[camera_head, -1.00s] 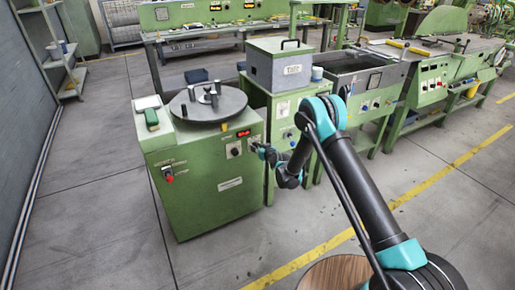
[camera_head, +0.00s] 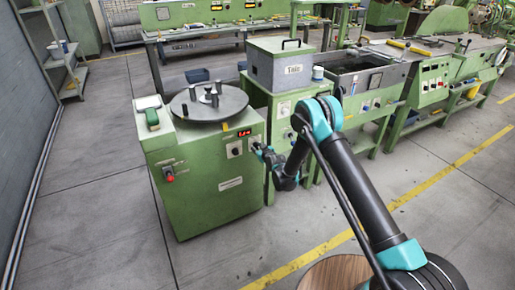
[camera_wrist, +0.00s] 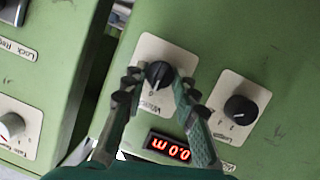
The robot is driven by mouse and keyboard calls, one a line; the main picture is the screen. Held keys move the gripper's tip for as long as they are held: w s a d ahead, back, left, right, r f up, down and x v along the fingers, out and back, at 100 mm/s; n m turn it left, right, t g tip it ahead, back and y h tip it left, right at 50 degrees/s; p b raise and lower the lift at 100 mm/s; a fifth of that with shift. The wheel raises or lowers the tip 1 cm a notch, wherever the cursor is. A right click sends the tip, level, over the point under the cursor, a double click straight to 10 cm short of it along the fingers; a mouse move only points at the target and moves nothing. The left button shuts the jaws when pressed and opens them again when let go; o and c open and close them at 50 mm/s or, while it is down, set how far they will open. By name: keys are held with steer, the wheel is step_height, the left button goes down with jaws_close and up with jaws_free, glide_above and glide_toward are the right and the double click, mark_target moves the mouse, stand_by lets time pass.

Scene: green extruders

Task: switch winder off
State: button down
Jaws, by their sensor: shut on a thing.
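The winder is a green cabinet (camera_head: 215,205) with a round grey turntable (camera_head: 222,105) on top, left of centre in the head view. In the wrist view its black winder knob (camera_wrist: 158,74) sits on a white plate, seen upside down. My gripper (camera_wrist: 161,86) is shut on this knob, one finger on each side. The gripper also shows at the cabinet's front right edge in the head view (camera_head: 261,153), where it hides the knob. I cannot tell the knob's exact setting. The red display (camera_wrist: 169,147) reads 0.0 m.
A second black knob, labelled length (camera_wrist: 240,108), is close beside the right finger. A red button (camera_head: 169,175) is on the cabinet's left front. Another green machine with a grey box (camera_head: 281,68) stands just right of the winder. The floor in front is clear.

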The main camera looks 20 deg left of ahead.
steer(key=c, duration=1.2)
jaws_free()
steer(key=shift+s, duration=0.1)
steer(key=v, duration=0.7)
steer(key=shift+d+r, duration=0.15)
steer(key=s+d+r+m+g+h, duration=0.1)
steer(key=d+r+m+h, duration=0.1)
steer(key=d+r, duration=0.6)
steer(key=s+d+r+m+h, duration=0.1)
steer(key=d+r+h, duration=0.15)
steer(key=d, duration=0.95)
steer(key=s+d+r+m+g+h, duration=0.1)
steer(key=s+d+r+m, duration=0.1)
steer(key=d+r, duration=0.65)
steer(key=s+d+m+g+h, duration=0.2)
steer(key=s+d+m+h, duration=0.1)
steer(key=s+d, duration=1.05)
steer(key=s+d+m, duration=0.1)
steer(key=s+d, duration=0.3)
steer(key=s, duration=0.1)
steer(key=s+d+f+m+g+h, duration=0.1)
steer(key=s+d, duration=0.3)
steer(key=s, duration=0.2)
steer(key=s+d+f+m+g, duration=0.1)
steer(key=s+d, duration=0.3)
steer(key=s, duration=0.2)
steer(key=shift+s+d+f, duration=0.1)
steer(key=shift+s, duration=0.15)
